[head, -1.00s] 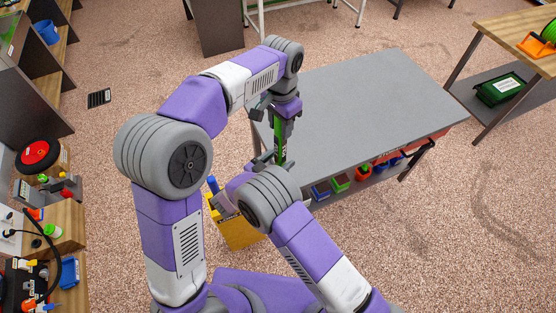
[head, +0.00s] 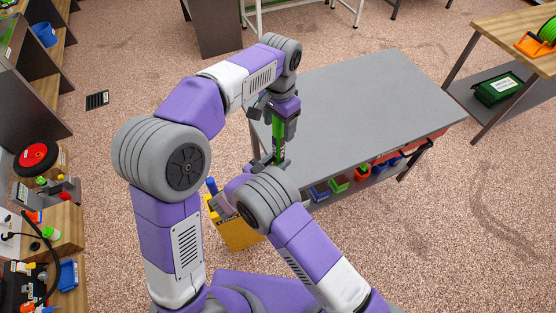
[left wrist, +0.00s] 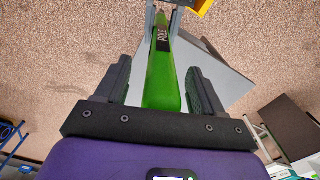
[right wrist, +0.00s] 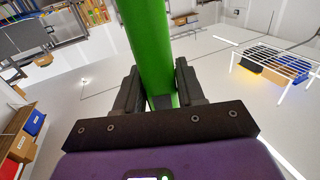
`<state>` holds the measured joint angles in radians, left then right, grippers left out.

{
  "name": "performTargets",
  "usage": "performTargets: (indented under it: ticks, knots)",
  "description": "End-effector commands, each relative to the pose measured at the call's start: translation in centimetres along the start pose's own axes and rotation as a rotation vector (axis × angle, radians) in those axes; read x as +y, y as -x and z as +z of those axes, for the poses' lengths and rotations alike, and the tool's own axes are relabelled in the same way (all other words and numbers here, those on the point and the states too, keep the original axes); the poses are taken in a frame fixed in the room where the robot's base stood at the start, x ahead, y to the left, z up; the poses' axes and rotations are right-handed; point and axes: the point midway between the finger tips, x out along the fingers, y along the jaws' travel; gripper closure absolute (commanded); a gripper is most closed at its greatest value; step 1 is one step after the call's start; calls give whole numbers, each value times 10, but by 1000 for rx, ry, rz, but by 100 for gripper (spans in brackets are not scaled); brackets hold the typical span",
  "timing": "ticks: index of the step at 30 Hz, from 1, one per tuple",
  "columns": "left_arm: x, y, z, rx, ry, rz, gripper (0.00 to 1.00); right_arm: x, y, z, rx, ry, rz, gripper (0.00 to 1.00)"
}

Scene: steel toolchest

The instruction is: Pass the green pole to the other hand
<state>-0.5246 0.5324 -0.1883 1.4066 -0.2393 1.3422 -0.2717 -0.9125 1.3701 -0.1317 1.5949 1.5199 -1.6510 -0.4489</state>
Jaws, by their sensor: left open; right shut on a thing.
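The green pole (head: 280,150) stands roughly upright between my two grippers, left of the grey workbench. My left gripper (head: 276,118) is at its upper part. In the left wrist view the pole (left wrist: 162,85), with a dark "POLE" label, lies between the spread fingers of that gripper (left wrist: 160,82), with gaps on both sides. My right gripper (head: 266,165) is lower down, partly hidden by its own arm. In the right wrist view the fingers of that gripper (right wrist: 157,88) are shut on the pole (right wrist: 148,40). The pole's lower end is hidden in the head view.
The grey workbench (head: 370,95) is close to the right of the grippers, with coloured bins (head: 338,184) on its lower shelf. A yellow container (head: 238,234) is below the right gripper. A wooden bench (head: 500,35) is at the far right. Shelves line the left.

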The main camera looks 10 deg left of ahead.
Motion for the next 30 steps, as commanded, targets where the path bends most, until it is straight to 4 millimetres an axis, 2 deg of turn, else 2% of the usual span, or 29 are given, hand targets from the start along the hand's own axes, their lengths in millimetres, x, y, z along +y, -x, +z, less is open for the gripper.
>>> performTargets:
  ticks: [9,15,21,30]
  knots:
    - [0,65,-1,7,-1,-2,32,0,0,-1,1,-1,0,100]
    - [0,95,-1,4,-1,-1,32,0,0,-1,1,-1,0,100]
    - [0,110,0,2,-1,-1,32,0,0,-1,1,-1,0,100]
    - [0,113,0,2,-1,0,32,0,0,-1,1,-1,0,100]
